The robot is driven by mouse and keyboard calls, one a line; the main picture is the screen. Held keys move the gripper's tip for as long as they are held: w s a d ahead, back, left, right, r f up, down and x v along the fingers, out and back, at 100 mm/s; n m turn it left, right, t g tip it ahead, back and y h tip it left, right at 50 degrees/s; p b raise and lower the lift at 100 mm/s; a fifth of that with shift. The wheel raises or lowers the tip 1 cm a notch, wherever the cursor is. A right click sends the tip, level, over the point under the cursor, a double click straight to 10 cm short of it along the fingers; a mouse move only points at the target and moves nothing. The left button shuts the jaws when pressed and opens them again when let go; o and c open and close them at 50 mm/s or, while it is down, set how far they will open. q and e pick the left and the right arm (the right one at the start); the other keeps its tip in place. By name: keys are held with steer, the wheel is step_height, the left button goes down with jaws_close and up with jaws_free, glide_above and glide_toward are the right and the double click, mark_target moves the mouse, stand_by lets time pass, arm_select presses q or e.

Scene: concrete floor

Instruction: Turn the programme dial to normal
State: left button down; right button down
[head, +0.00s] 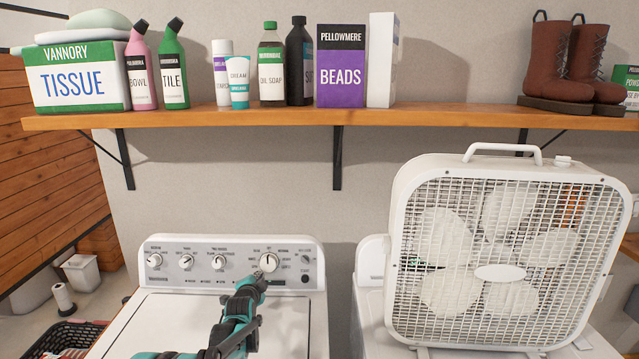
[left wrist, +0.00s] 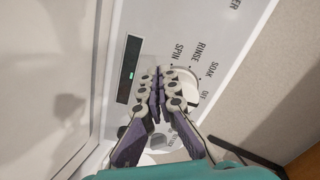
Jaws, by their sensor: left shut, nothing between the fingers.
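The programme dial (head: 268,261) is the larger white knob at the right of the washer's control panel (head: 170,247). In the left wrist view the dial (left wrist: 187,84) is partly hidden behind my fingers, with the words SPIN, RINSE, SOAK and OFF printed around it. Which mark it points to cannot be read. My left gripper (head: 259,274) is in front of the dial's lower left side. In the left wrist view its fingers (left wrist: 160,76) are together and empty, overlapping the dial; I cannot tell whether they touch it. My right gripper is out of view.
Several smaller knobs (head: 186,261) sit left on the panel. A dark display (left wrist: 130,70) with a green light is beside the dial. A white box fan (head: 500,272) stands right, on a second machine. A wooden shelf (head: 230,119) with bottles and boxes hangs above.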

arm_select(q)
steer(key=shift+d+r, duration=0.1)
stand_by(0.5)
steer(key=shift+w+a+r, duration=0.1)
steer(key=shift+a+r, duration=0.2)
steer(key=shift+w+a+r, duration=0.2)
steer(key=shift+a+r, duration=0.15)
steer(key=shift+r, duration=0.3)
steer(key=shift+a+f, duration=0.1)
steer(key=shift+s+a+f, duration=0.1)
steer(key=shift+a, duration=0.15)
steer(key=shift+p+v, duration=0.3)
steer(key=shift+v, duration=2.7)
